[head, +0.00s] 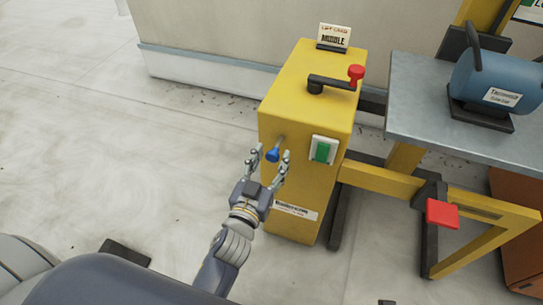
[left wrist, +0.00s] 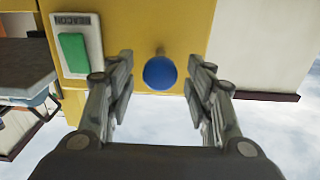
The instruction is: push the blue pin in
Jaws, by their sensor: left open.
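The blue pin (head: 272,155) sticks out from the front of a yellow cabinet (head: 290,195), on a short grey stem. My left gripper (head: 271,156) is open in front of that face, with its fingertips on either side of the pin's blue knob. In the left wrist view the blue pin (left wrist: 160,73) shows between the two open fingers (left wrist: 162,80), with a gap on each side. I cannot tell whether the knob touches anything behind it.
A green switch (head: 323,151) on a white plate is right of the pin. A red-knobbed crank (head: 355,73) and a sign (head: 333,37) are on the cabinet top. A grey table (head: 420,110) with a blue tank (head: 497,80) stands at right. The floor at left is clear.

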